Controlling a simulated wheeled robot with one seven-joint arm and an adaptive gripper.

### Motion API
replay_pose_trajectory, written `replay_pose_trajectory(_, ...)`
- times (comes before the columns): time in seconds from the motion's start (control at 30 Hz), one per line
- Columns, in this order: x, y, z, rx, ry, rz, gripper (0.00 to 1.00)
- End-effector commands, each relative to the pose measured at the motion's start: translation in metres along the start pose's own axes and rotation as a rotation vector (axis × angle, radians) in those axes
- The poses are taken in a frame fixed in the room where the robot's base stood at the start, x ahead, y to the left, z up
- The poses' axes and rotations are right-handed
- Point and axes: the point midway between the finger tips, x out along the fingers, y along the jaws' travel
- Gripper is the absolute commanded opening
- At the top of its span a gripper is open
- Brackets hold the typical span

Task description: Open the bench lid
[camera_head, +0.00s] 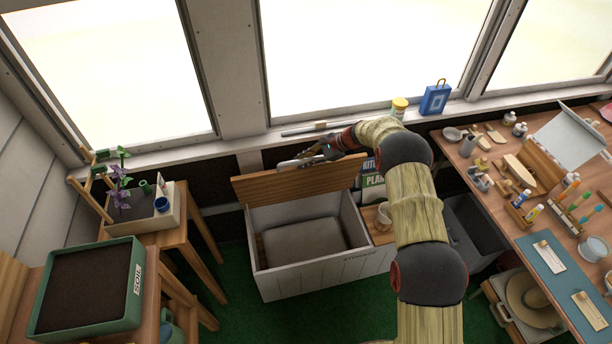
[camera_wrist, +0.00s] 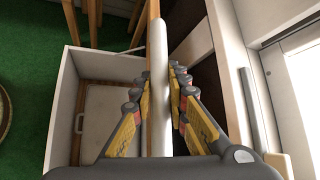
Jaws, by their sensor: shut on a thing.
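A grey padded object lies inside the box, which shows also in the wrist view (camera_wrist: 62,90). My gripper (camera_head: 305,161) is at the raised lid's upper edge. In the wrist view my gripper (camera_wrist: 160,73) has its yellow-padded fingers on both sides of the lid's edge (camera_wrist: 153,12), which has a pale rounded bar along it. It is shut on that edge. The exact contact points are partly hidden.
The window sill behind holds a blue box (camera_head: 435,99) and a yellow-lidded jar (camera_head: 399,107). A cluttered workbench (camera_head: 492,193) stands at right. A soil tray (camera_head: 88,290) and a small planter table are at left. Green floor is clear before the bench.

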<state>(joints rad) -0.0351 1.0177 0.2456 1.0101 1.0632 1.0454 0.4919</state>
Motion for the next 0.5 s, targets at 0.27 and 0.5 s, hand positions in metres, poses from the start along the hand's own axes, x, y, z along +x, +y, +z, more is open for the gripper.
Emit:
replay_pose_trajectory(0.27, 0.0, -0.019, 0.0, -0.003, 0.0, -0.002, 0.0)
replay_pose_trajectory(0.5, 0.0, -0.021, 0.001, -0.003, -0.001, -0.002, 0.0)
